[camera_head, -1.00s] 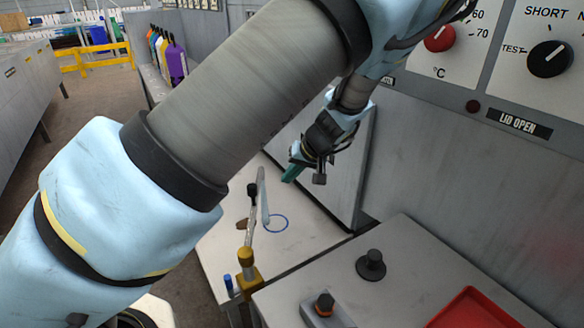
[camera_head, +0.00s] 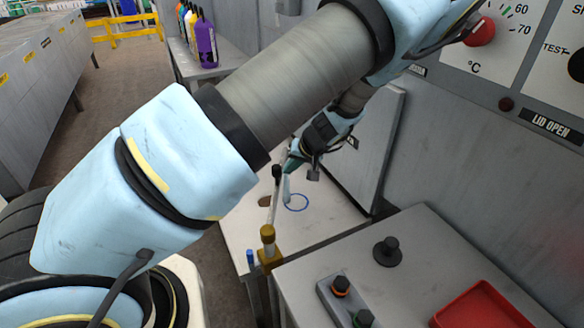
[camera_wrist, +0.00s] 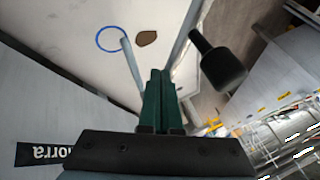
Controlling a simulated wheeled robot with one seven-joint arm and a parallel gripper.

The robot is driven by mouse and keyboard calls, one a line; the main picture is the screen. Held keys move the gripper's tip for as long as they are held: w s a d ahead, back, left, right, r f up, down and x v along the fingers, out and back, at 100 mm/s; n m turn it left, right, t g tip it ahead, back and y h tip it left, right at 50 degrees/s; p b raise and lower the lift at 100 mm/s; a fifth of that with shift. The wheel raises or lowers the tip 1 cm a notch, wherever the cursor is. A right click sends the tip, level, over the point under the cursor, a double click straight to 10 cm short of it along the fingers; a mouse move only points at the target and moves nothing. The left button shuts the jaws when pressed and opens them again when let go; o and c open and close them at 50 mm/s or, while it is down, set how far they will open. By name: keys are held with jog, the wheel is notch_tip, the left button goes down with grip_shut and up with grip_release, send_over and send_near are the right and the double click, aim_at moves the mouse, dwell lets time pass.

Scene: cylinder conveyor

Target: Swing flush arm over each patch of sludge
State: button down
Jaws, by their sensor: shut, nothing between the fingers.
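The flush arm (camera_head: 273,208) rises from a brass pivot at the edge of the pale table. It has a black knob (camera_head: 277,171) on top and a pale spout tube (camera_head: 287,188) hanging down near a blue ring. A brown sludge patch (camera_head: 265,201) lies just left of the tube; it also shows in the wrist view (camera_wrist: 147,38). My gripper (camera_head: 290,166), with green fingers, is shut and empty beside the knob. In the wrist view, the shut fingers (camera_wrist: 160,74) point between the tube and the black knob (camera_wrist: 220,66); contact cannot be told.
A blue ring (camera_head: 296,203) is marked on the pale table (camera_head: 318,222). A grey panel (camera_head: 370,150) stands right behind it. A grey bench in front carries a black knob (camera_head: 387,251), a button box (camera_head: 345,300) and a red tray (camera_head: 480,308). Bottles (camera_head: 203,40) stand at the back.

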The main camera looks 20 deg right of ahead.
jog(key=w+a+n, duration=0.1)
jog(key=a, duration=0.1)
jog(key=w+a+n+y+b, duration=0.1)
jog(key=shift+w+a+g, duration=0.1)
jog(key=shift+a+g, duration=0.2)
jog(key=shift+a, duration=0.05)
jog(key=b+v, duration=0.2)
jog(key=v, duration=0.8)
jog(key=shift+d+r, duration=0.2)
jog(key=shift+r, duration=0.15)
dwell(1.0)
